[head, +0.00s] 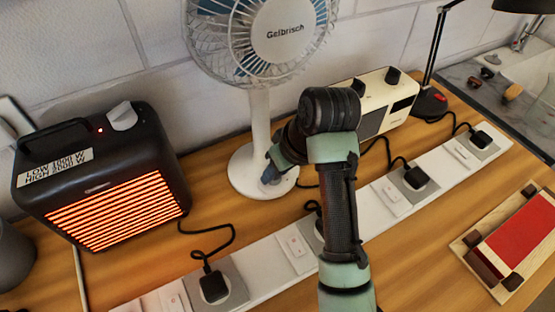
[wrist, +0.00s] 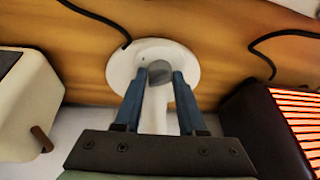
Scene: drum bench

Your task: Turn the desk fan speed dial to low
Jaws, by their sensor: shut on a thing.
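The white desk fan (head: 262,110) stands against the wall, with its round base (head: 243,178) on the wooden bench. In the wrist view, a grey speed dial (wrist: 158,69) sits on the fan's base (wrist: 124,62). My gripper (head: 272,174) reaches down to the front of this base. In the wrist view, the two blue fingers of my gripper (wrist: 159,73) lie on either side of the dial and are shut on it. The dial's setting marks cannot be read. In the head view, the dial is mostly hidden by the gripper.
A glowing black heater (head: 100,165) stands left of the fan. A cream radio (head: 390,98) and a black lamp (head: 430,100) stand to the right. A white power strip (head: 270,258) with plugs and black cables crosses the bench in front. A red-topped block (head: 520,238) lies at right.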

